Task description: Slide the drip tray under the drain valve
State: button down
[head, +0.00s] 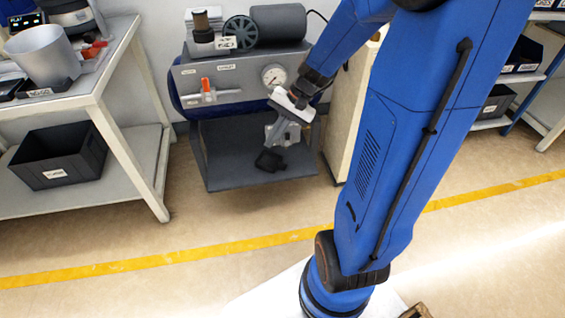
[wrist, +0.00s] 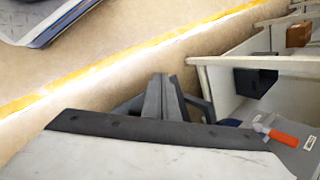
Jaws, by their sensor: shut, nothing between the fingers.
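The drain valve (head: 207,92) with its orange lever is on the grey front panel of the compressor, left of the gauge. An orange lever (wrist: 284,138) also shows at the right of the wrist view. My gripper (head: 268,160) reaches down in front of the panel, right of the valve, over the dark grey lower shelf (head: 225,165). Its fingers (wrist: 165,98) are together and hold nothing. I cannot make out a separate drip tray for certain; the arm and gripper cover part of the shelf.
A white bench (head: 100,85) stands left, with a black bin (head: 60,158) on its lower shelf and a grey cup (head: 43,55) on top. A pale cabinet side (head: 352,110) is close right of the compressor. The floor in front, with a yellow line (head: 250,242), is clear.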

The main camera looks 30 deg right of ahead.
jog(key=w+d+f+m+t+y, duration=0.1)
jog(key=w+d+f+m+t, duration=0.1)
jog(key=w+d+f+m, duration=0.5)
jog(key=d+f+m+t+y, duration=0.15)
jog(key=d+f, duration=0.35)
jog(key=f, duration=0.5)
jog(key=w+d+f+m+t, duration=0.2)
jog(key=w+d+f+m, duration=0.3)
jog(key=f, duration=0.4)
jog(key=m+t, duration=0.1)
jog(key=m, duration=0.3)
send_near(283, 166)
jog(key=s+d, duration=0.1)
jog(key=s+d+f, duration=0.1)
jog(key=shift+s+f+h, duration=0.15)
jog(key=shift+s+h, duration=0.1)
jog(key=w+a, duration=0.8)
jog(key=shift+w+a+f, duration=0.15)
jog(key=shift+w+f, duration=0.05)
jog(key=shift+f, duration=0.55)
jog(key=shift+f, duration=0.1)
jog(key=shift+s+d, duration=0.3)
jog(key=shift+s, duration=0.1)
jog(key=s+d, duration=0.4)
jog(key=s, duration=0.1)
jog(key=shift+d, duration=0.4)
